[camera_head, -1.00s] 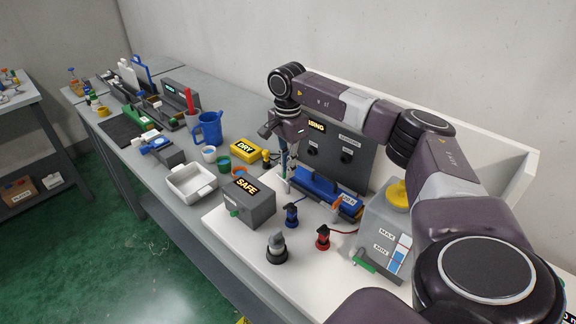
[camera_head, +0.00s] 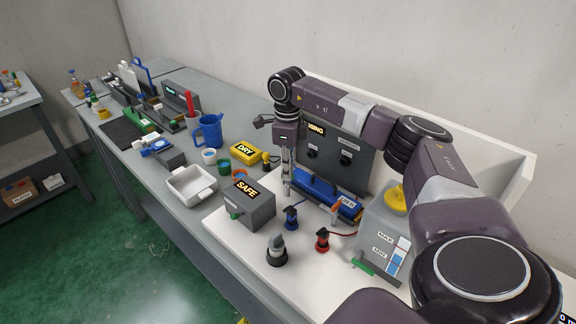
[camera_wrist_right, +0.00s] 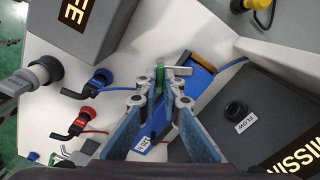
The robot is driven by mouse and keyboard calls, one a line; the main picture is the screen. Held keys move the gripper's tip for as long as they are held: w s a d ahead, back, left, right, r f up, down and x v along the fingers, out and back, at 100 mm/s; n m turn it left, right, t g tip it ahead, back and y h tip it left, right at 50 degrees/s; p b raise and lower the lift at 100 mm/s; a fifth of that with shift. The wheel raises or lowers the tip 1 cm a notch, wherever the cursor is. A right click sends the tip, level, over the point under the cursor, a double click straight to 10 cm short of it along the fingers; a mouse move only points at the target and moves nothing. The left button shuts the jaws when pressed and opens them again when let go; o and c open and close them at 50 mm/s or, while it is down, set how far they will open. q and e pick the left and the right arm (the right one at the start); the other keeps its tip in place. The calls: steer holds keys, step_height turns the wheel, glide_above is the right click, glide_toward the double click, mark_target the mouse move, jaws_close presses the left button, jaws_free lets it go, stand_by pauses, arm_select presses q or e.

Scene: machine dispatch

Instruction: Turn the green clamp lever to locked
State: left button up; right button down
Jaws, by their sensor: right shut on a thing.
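The green clamp lever (camera_wrist_right: 160,76) shows in the right wrist view as a small upright green piece at the end of the blue block (camera_wrist_right: 196,82). My right gripper (camera_wrist_right: 160,88) is shut on it, with a fingertip on either side. In the head view my right gripper (camera_head: 287,188) reaches straight down at the left end of the blue block (camera_head: 318,190). The lever is hidden there by the fingers. A white label sits at the block's other end; I cannot read it surely. My left gripper is not in view.
A grey panel with black knobs (camera_head: 345,150) stands behind the block. The SAFE box (camera_head: 250,205) is close in front. Blue (camera_head: 291,218) and red (camera_head: 322,240) cable plugs and a gauge tank (camera_head: 380,235) stand to the front and right.

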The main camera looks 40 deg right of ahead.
steer(key=m, duration=0.5)
steer(key=shift+w+r+m, duration=0.15)
steer(key=shift+r+m, duration=0.05)
steer(key=shift+m, duration=0.1)
steer(key=shift+d, duration=0.1)
stand_by(0.4)
steer(key=c, duration=2.1)
jaws_free()
step_height(320, 180, up, 12)
steer(key=shift+f, duration=0.1)
